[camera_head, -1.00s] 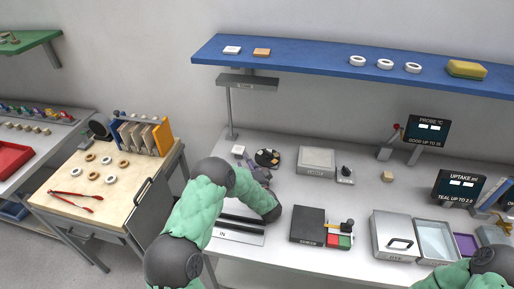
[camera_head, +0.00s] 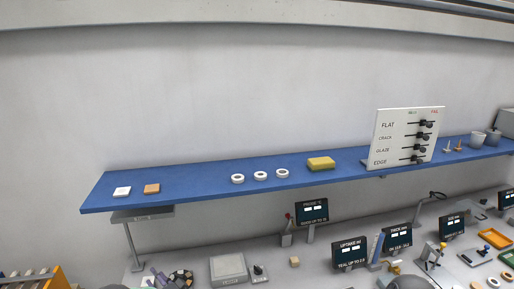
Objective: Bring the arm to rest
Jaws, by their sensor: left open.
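My left gripper (camera_head: 160,277) shows only in part at the bottom edge of the head view, left of centre. It is open, and I see nothing held in it. It is beside a dark round dish (camera_head: 181,275) with small pieces on it. Most of my left arm is below the picture. A dark rounded joint of my right arm shows at the bottom edge, right of centre; my right gripper is out of view.
A blue shelf (camera_head: 210,190) spans the wall above the bench, holding two flat tiles, several white rings, a yellow block (camera_head: 321,163) and a white switch panel (camera_head: 405,138). Below stand a grey box (camera_head: 228,268) and display screens (camera_head: 311,211). The shelf overhangs the bench.

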